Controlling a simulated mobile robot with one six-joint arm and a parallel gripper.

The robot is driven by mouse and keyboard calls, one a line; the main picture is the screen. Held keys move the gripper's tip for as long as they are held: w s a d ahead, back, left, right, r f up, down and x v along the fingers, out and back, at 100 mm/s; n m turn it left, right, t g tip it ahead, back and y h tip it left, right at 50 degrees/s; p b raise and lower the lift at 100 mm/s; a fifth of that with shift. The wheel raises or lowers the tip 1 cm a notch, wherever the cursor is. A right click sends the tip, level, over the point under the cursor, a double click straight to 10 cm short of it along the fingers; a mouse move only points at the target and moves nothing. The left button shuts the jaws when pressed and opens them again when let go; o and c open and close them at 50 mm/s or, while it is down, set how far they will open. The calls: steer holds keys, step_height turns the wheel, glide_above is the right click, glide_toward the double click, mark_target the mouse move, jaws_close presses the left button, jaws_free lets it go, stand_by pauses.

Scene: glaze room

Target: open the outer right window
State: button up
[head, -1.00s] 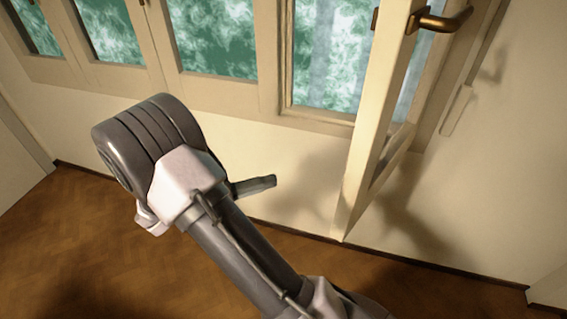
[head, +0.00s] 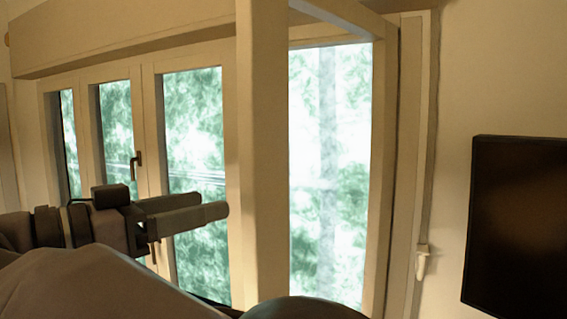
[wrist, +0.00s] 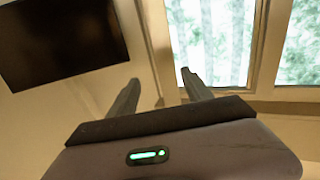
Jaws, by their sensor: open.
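The outer right window shows in the head view as a cream sash (head: 262,160) standing swung into the room, away from its frame (head: 383,170). Its near edge rises as a tall post, and the bare opening shows trees. No handle of this sash is in view now. My gripper (head: 222,208) is at the left of the post, its fingers pointing right with the tips close to it in the picture. I cannot tell whether they touch. In the wrist view my gripper (wrist: 160,84) has its fingers apart with nothing between them.
Further windows (head: 195,130) run along the wall to the left, one with a dark handle (head: 137,166). A dark flat panel (head: 516,220) hangs on the right wall; it also shows in the wrist view (wrist: 62,45). A white fitting (head: 422,262) sits beside the right frame.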

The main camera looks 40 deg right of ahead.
mark_target(278, 181)
steer(key=d, duration=0.1)
steer(key=w+d, duration=0.1)
steer(key=d, duration=0.1)
steer(key=w+d+b, duration=0.1)
steer(key=d, duration=0.1)
steer(key=shift+r, duration=0.2)
steer(key=d, duration=0.2)
steer(key=s+d, duration=0.1)
steer(key=d, duration=0.2)
steer(key=d+p, duration=0.1)
steer(key=d, duration=0.1)
steer(key=shift+s+d+r, duration=0.2)
steer(key=shift+s+r, duration=0.1)
steer(key=d, duration=0.1)
steer(key=w+d+p, duration=0.1)
steer(key=d, duration=0.1)
steer(key=shift+w+d+f, duration=0.1)
steer(key=shift+d+f, duration=0.05)
steer(key=shift+d, duration=0.45)
steer(key=shift+s+d, duration=0.25)
steer(key=shift+s, duration=0.05)
steer(key=shift+w+a, duration=0.15)
steer(key=shift+w, duration=0.05)
steer(key=c, duration=0.5)
steer(key=shift+s, duration=0.1)
jaws_close()
